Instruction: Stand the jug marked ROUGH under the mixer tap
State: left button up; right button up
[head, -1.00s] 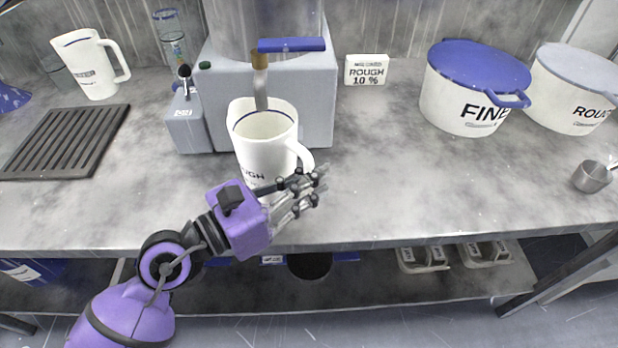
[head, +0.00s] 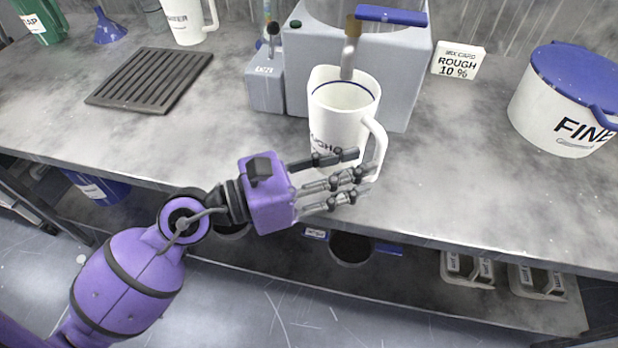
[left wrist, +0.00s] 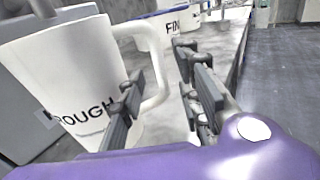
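The white jug marked ROUGH (head: 340,125) stands upright on the bench in front of the grey mixer (head: 310,60). The end of the mixer tap (head: 350,52) appears above the jug's open mouth. The jug also shows in the left wrist view (left wrist: 75,75), its handle on the right. My left gripper (head: 345,178) is low in front of the jug, beside the handle, with its fingers spread. In the left wrist view the fingers (left wrist: 165,95) are apart, one in front of the jug's side and one right of the handle. I see no grip on it. My right gripper is out of view.
A card reading ROUGH 10 % (head: 458,62) stands right of the mixer. A FINE tub with a blue lid (head: 560,115) is farther right. A dark slatted rack (head: 150,80) and another white jug (head: 185,20) are at left. The bench front between rack and jug is clear.

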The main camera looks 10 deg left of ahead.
pick_arm(q)
jog(key=b+v, duration=0.2)
jog(key=v, duration=0.4)
jog(key=shift+a+f, duration=0.15)
jog(key=shift+s+a, duration=0.25)
jog(key=shift+a, duration=0.1)
